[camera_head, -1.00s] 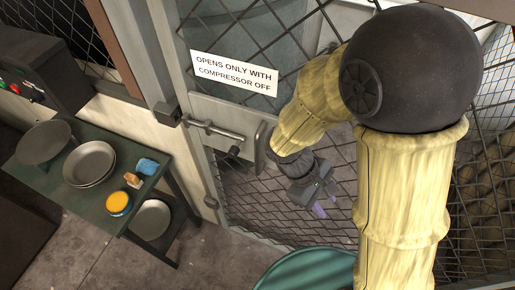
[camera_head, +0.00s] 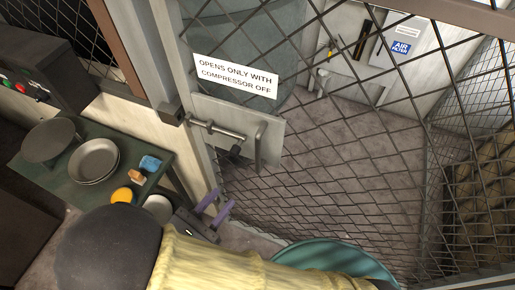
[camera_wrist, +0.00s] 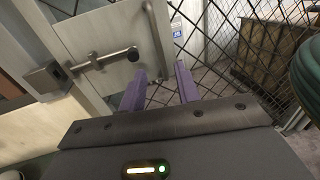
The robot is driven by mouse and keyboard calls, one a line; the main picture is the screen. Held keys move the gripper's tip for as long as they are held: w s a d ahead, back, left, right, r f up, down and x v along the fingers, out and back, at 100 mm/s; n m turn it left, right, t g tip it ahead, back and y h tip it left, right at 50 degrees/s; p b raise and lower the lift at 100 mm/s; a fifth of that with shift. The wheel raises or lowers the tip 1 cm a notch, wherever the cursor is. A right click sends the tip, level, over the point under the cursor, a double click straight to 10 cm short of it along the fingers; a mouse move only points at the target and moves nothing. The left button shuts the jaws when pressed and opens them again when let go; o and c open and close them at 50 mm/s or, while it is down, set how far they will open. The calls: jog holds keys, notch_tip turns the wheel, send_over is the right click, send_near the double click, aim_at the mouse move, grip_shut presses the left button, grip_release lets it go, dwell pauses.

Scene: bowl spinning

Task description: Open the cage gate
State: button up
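The cage gate (camera_head: 330,130) is a wire mesh panel in a grey frame, and it looks shut. A sign on it (camera_head: 235,76) reads "OPENS ONLY WITH COMPRESSOR OFF". A sliding bolt (camera_head: 215,130) sits on the latch plate and reaches the block on the post (camera_head: 172,114). An upright pull handle (camera_head: 261,147) is right of the bolt. My gripper (camera_head: 221,204) is open and empty, below the handle, its purple fingers apart. In the wrist view the fingers (camera_wrist: 160,90) point at the gate, with the handle (camera_wrist: 157,38) and bolt (camera_wrist: 103,60) just beyond them.
A green bench (camera_head: 70,185) at left holds pans (camera_head: 94,160), a blue sponge (camera_head: 150,163) and an orange-topped jar (camera_head: 122,195). A control box with buttons (camera_head: 38,91) stands behind it. A teal round container (camera_head: 335,257) is low in front of the gate.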

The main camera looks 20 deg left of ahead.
aim_at(257, 153)
jog(key=shift+s+a+y, duration=0.15)
jog(key=shift+a+y, duration=0.05)
jog(key=shift+y, duration=0.1)
jog(key=w+d+p, duration=0.1)
jog(key=w+p, duration=0.1)
jog(key=w, duration=0.3)
jog(key=w+d+p, duration=0.1)
jog(key=w+p, duration=0.1)
jog(key=w, duration=0.4)
jog(key=w+d+p, duration=0.1)
jog(key=w+p, duration=0.1)
jog(key=w, duration=0.4)
jog(key=shift+d, duration=0.3)
jog(key=shift+c, duration=0.4)
grip_shut()
